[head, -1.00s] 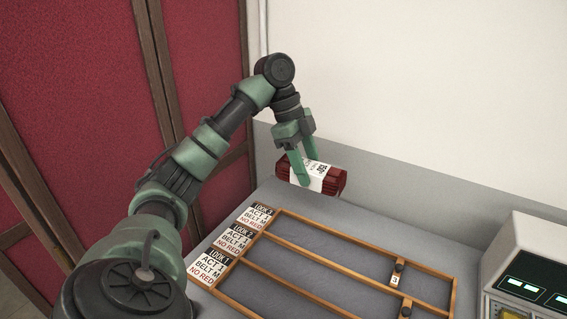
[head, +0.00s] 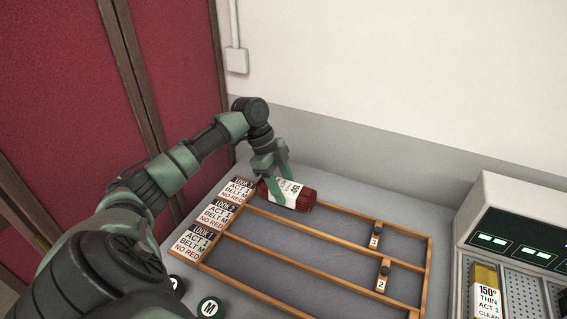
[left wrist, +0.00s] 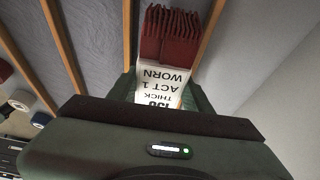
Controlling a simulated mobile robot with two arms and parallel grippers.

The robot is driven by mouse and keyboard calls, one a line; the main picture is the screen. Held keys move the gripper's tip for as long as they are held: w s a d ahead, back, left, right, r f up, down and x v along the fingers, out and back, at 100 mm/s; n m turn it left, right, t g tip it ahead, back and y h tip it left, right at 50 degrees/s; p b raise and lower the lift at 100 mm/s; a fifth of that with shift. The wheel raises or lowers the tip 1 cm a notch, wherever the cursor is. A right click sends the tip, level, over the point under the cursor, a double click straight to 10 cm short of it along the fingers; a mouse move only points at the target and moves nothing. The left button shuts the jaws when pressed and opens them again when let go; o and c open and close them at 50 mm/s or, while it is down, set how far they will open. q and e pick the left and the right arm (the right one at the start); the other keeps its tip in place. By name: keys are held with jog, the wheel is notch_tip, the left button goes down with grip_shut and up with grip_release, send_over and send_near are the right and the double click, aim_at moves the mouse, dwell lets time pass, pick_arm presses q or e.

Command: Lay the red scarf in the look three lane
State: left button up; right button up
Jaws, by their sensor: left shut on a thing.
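The folded red scarf (head: 306,201) has a white paper band; in the left wrist view the scarf (left wrist: 168,38) carries the words THICK, ACT 1 and WORN. My left gripper (head: 271,184) is shut on it at the banded end. The scarf is at the left end of the far lane of the wooden rack (head: 330,237), beside the LOOK 3 card (head: 238,190). In the left wrist view it lines up between two rails. I cannot tell whether it touches the lane floor. The card reads ACT 1, BELT M, NO RED. My right gripper is not in view.
LOOK 2 (head: 215,213) and LOOK 1 (head: 195,241) cards mark the nearer lanes. Black pegs with number tags 3 (head: 375,235) and 2 (head: 383,275) stand at the right. A round M item (head: 209,307) lies in front. A machine with lit displays (head: 520,235) stands right.

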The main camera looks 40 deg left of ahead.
pick_arm(q)
jog(key=shift+f, duration=1.75)
jog(key=shift+f, duration=0.15)
jog(key=o, duration=1.2)
jog(key=b+v, duration=0.1)
jog(key=v, duration=1.1)
